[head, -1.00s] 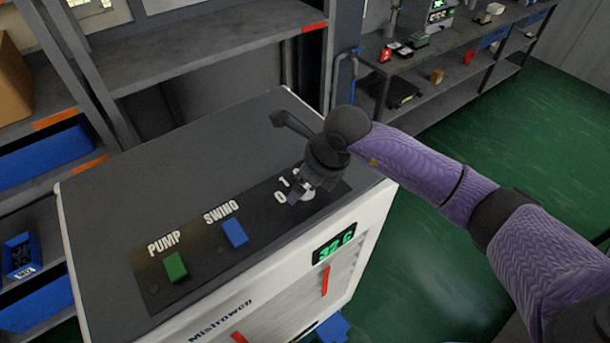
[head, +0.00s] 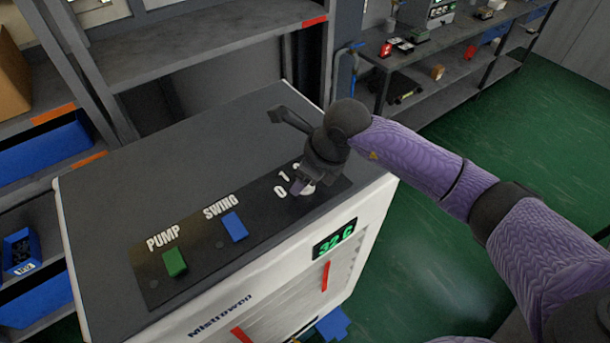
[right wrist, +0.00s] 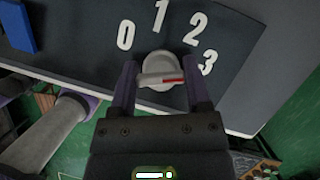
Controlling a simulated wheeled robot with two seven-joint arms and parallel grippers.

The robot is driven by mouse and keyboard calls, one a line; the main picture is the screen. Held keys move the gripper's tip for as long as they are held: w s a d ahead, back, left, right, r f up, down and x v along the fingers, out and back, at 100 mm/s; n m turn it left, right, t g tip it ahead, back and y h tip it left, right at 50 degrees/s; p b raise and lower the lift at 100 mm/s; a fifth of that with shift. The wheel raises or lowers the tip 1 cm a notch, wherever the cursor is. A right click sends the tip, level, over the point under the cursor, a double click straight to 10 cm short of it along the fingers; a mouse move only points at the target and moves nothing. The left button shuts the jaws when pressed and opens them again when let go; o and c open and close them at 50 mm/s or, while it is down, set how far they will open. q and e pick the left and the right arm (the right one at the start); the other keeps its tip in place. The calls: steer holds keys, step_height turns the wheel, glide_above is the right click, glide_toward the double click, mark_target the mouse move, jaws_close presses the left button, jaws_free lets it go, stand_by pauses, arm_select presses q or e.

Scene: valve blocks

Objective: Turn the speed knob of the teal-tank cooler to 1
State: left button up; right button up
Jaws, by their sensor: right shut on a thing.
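The cooler (head: 130,215) has a white body and a dark grey top. No teal tank shows. Its speed knob (head: 308,189) is round and white, with the printed numbers 0 to 3 around it. In the right wrist view the knob (right wrist: 155,64) has a raised bar across it, with a red mark (right wrist: 173,81) on the bar's right part, toward the 3 side. My right gripper (head: 300,187) is at the knob from above. In the right wrist view its fingers (right wrist: 162,88) are on either side of the bar, shut on it. My left gripper is not in view.
On the same panel are a green PUMP switch (head: 175,263) and a blue SWING switch (head: 235,227). Shelves with blue bins (head: 45,148) are at left. Green floor (head: 440,265) is open at right.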

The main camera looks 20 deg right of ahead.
steer(key=n+b, duration=0.2)
steer(key=b, duration=0.1)
steer(key=n+g+y+b, duration=0.1)
steer(key=n+b, duration=0.2)
steer(key=shift+f+g, duration=0.2)
steer(key=shift+g, duration=0.1)
steer(key=shift+r+n+g+b, duration=0.2)
steer(key=shift+n+g+b, duration=0.4)
steer(key=shift+n+b, duration=1.1)
steer(key=o, duration=1.3)
steer(key=b+v, duration=0.2)
steer(key=v, duration=0.8)
steer(key=shift+w+d, duration=0.1)
steer(key=shift+d, duration=0.05)
